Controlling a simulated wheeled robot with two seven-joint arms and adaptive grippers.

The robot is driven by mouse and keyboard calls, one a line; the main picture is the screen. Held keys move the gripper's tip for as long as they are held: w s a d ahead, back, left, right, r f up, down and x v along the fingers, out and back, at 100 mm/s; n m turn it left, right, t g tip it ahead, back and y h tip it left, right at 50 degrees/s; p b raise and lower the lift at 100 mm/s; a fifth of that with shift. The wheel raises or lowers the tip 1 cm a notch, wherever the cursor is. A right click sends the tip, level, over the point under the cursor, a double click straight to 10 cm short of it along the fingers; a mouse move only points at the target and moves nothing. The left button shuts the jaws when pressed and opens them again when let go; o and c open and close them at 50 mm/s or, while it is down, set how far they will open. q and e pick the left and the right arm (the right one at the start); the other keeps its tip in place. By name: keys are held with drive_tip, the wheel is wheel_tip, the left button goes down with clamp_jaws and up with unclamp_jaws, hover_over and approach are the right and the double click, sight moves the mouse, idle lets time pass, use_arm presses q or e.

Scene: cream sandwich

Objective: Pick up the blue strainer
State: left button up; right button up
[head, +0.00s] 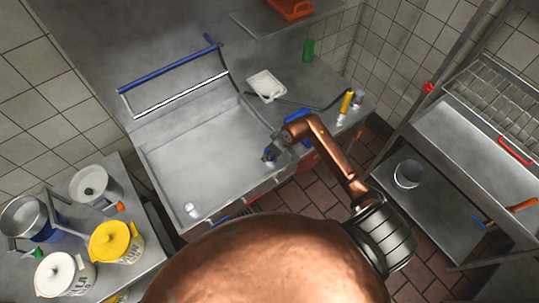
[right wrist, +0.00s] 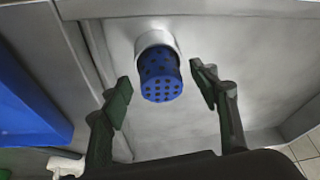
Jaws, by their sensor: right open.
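The blue strainer (right wrist: 161,82) is a small perforated cylinder with a rounded, holed end. In the right wrist view its far end meets a white round collar (right wrist: 152,41) against grey metal. My right gripper (right wrist: 163,92) is open, with one dark green finger on each side of the strainer; gaps show between fingers and strainer. In the head view my copper right arm reaches over the sink's right front edge, and its gripper (head: 270,153) is small and partly hidden there. The strainer cannot be told apart clearly in the head view. My left gripper is out of view.
A blue container (right wrist: 30,95) lies left of my fingers in the right wrist view. A white tray (head: 267,85) sits behind the sink's right side. Pots, including a yellow one (head: 115,242), crowd the left counter.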

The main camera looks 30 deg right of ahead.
drive_tip(key=shift+w+f, duration=0.15)
drive_tip(key=shift+f, duration=0.25)
drive_tip(key=c, duration=1.2)
drive_tip(key=shift+r, duration=0.15)
drive_tip(key=shift+c, duration=0.2)
